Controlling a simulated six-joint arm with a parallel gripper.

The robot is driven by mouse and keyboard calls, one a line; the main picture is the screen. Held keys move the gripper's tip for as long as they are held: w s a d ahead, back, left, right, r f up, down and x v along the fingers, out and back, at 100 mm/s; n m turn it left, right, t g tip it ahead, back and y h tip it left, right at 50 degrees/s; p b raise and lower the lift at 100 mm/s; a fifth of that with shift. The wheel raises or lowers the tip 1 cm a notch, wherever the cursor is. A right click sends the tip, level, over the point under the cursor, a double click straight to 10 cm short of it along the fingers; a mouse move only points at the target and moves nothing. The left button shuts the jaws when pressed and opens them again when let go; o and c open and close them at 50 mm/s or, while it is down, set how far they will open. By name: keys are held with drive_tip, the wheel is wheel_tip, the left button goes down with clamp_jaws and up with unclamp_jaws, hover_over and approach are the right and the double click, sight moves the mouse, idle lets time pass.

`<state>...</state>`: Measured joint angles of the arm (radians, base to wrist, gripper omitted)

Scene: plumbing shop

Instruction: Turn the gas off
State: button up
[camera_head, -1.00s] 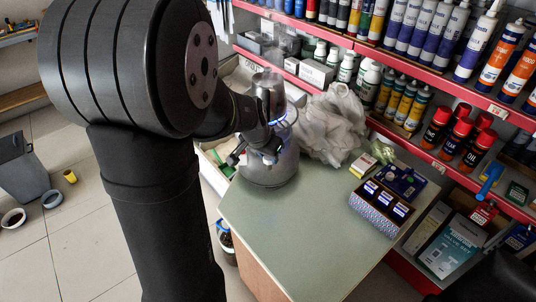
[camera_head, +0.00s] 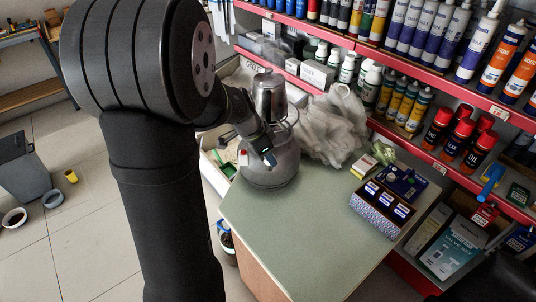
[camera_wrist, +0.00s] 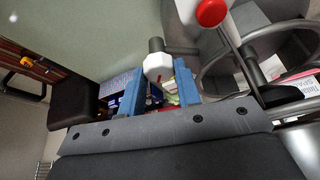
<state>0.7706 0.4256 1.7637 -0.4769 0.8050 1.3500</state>
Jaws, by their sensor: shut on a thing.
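A rounded grey metal gas cylinder (camera_head: 270,172) stands on the far left end of the green counter. A metal pot (camera_head: 268,96) sits above it. My gripper (camera_head: 264,152) is at the cylinder's front side. In the wrist view, its two blue fingers (camera_wrist: 158,84) are on either side of a white faceted knob (camera_wrist: 157,67) on a dark stem, and are shut on it. The fingers partly hide the contact. A red round knob (camera_wrist: 211,13) shows just beyond, right of the white one. No flame is clearly visible under the pot.
A crumpled whitish plastic bag (camera_head: 333,125) lies right of the cylinder. A patterned box (camera_head: 380,208) stands farther right on the counter (camera_head: 290,235). Red shelves (camera_head: 400,135) with bottles and tubes rise behind. The counter's front middle is clear.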

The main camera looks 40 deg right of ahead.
idle(0.3)
drive_tip(key=o, duration=1)
drive_tip(key=shift+c, duration=0.2)
drive_tip(key=v, duration=1.7)
drive_tip(key=shift+r, duration=0.2)
drive_tip(key=x, duration=1.7)
drive_tip(key=shift+f, duration=0.2)
